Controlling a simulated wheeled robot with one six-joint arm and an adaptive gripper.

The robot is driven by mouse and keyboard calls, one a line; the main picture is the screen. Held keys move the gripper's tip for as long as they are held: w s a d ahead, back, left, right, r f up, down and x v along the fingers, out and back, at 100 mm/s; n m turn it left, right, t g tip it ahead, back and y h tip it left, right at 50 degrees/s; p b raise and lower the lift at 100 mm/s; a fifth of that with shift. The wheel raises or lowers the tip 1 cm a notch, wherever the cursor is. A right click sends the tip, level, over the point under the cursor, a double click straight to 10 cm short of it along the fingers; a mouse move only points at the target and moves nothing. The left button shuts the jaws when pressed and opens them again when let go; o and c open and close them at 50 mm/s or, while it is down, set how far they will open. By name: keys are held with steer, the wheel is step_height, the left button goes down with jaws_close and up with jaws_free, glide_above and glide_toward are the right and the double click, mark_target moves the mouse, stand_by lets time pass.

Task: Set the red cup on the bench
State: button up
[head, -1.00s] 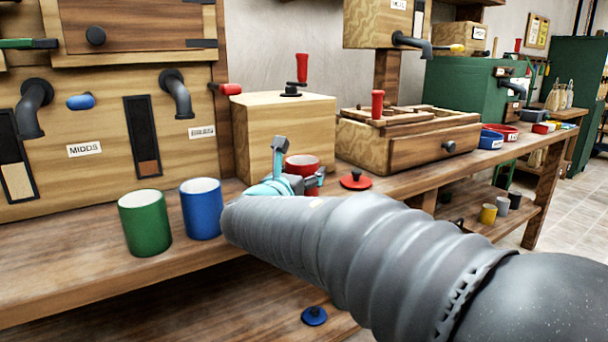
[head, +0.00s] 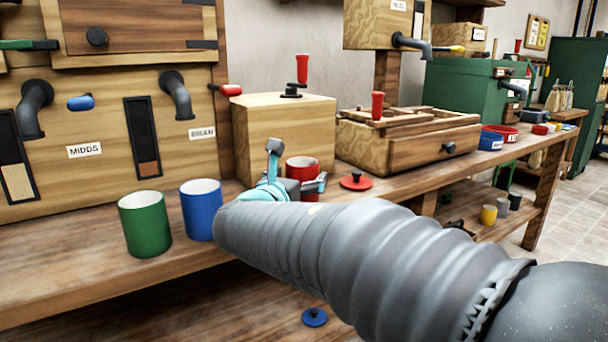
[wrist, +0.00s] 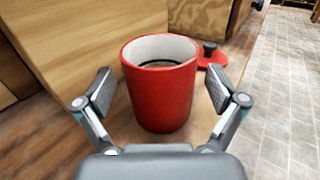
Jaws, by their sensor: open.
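The red cup (head: 303,170) stands upright on the wooden bench (head: 95,285), in front of a light wooden box. In the wrist view the cup (wrist: 161,95) has a white inside with something dark low in it. My gripper (wrist: 160,90) is open, with one finger on each side of the cup and gaps showing between the pads and its wall. In the head view my gripper (head: 296,178) is partly hidden behind my arm and overlaps the cup's lower part.
A blue cup (head: 201,210) and a green cup (head: 145,224) stand left of my arm. A red lid (head: 356,182) with a dark knob lies right of the red cup. The light wooden box (head: 283,130) stands close behind. A blue lid (head: 315,317) lies below.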

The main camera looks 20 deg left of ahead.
steer(key=s, duration=1)
steer(key=shift+a, duration=0.4)
steer(key=s+d+f+m+g+h, duration=0.1)
steer(key=d+f+m+g, duration=0.3)
steer(key=d, duration=0.6)
steer(key=d+f+m+g+h, duration=0.2)
steer(key=d+m, duration=0.4)
steer(key=d, duration=0.3)
steer(key=s+d+f+m+g+h, duration=0.1)
steer(key=d+f+m+g, duration=0.3)
steer(key=d, duration=0.6)
steer(key=s+d+f+m+g+y, duration=0.1)
steer(key=s+d+f+m, duration=0.3)
steer(key=s+m, duration=0.4)
steer(key=s+d+f+m+g+y, duration=0.1)
steer(key=s+d+f+m+y, duration=0.3)
steer(key=s+m, duration=0.4)
steer(key=d+f+m, duration=0.1)
steer(key=m, duration=0.4)
steer(key=shift+s+y, duration=0.25)
steer(key=shift+y, duration=0.05)
